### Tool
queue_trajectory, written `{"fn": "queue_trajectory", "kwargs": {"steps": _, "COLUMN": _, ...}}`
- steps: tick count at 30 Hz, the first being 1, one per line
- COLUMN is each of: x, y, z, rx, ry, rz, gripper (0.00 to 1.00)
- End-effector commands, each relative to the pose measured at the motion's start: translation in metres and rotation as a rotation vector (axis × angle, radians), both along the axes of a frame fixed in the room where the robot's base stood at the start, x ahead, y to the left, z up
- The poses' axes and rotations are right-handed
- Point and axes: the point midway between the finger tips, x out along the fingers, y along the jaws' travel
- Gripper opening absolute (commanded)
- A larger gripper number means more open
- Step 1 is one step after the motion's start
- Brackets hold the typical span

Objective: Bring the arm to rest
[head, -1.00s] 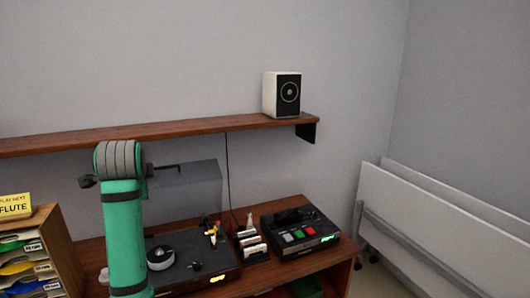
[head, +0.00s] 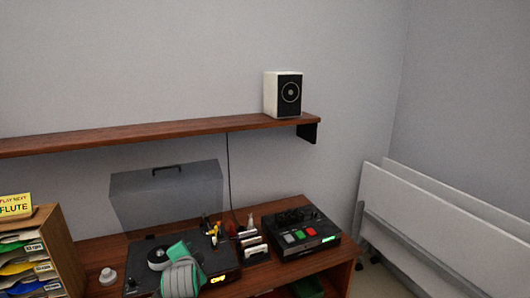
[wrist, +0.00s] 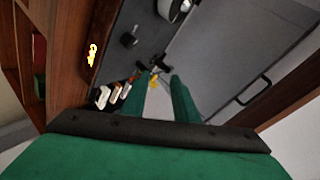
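My gripper (wrist: 160,76) shows in the wrist view as two green fingers standing apart, with nothing held between them. Beyond its tips lie the record player and small items on the desk; how far off they are I cannot tell. In the head view, a green and grey part of my arm shows low, in front of the record player (head: 137,282). The gripper itself cannot be made out there.
A white speaker (head: 270,94) with a dark front stands near the right end of the wooden shelf (head: 110,138). A box with lit buttons (head: 325,256) sits right on the desk (head: 95,252). A sorter (head: 62,245) stands left. White folded panels (head: 430,215) lean right.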

Motion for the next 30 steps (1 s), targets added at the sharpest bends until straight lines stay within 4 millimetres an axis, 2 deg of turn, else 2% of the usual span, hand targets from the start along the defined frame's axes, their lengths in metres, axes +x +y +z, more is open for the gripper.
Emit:
{"fn": "queue_trajectory", "kwargs": {"steps": 1, "x": -0.007, "y": -0.013, "z": -0.024, "rx": -0.03, "ry": -0.006, "rz": 0.003, "gripper": 0.27}}
{"fn": "queue_trajectory", "kwargs": {"steps": 3, "x": -0.016, "y": -0.027, "z": -0.049, "rx": -0.068, "ry": -0.024, "rz": 0.013, "gripper": 0.27}}
{"fn": "queue_trajectory", "kwargs": {"steps": 8, "x": -0.043, "y": -0.058, "z": -0.101, "rx": -0.156, "ry": -0.063, "rz": 0.038, "gripper": 0.27}}
{"fn": "queue_trajectory", "kwargs": {"steps": 15, "x": -0.098, "y": -0.101, "z": -0.166, "rx": -0.283, "ry": -0.117, "rz": 0.076, "gripper": 0.27}}
{"fn": "queue_trajectory", "kwargs": {"steps": 24, "x": -0.184, "y": -0.149, "z": -0.223, "rx": -0.433, "ry": -0.176, "rz": 0.122, "gripper": 0.27}}
{"fn": "queue_trajectory", "kwargs": {"steps": 30, "x": -0.248, "y": -0.175, "z": -0.244, "rx": -0.53, "ry": -0.213, "rz": 0.148, "gripper": 0.27}}
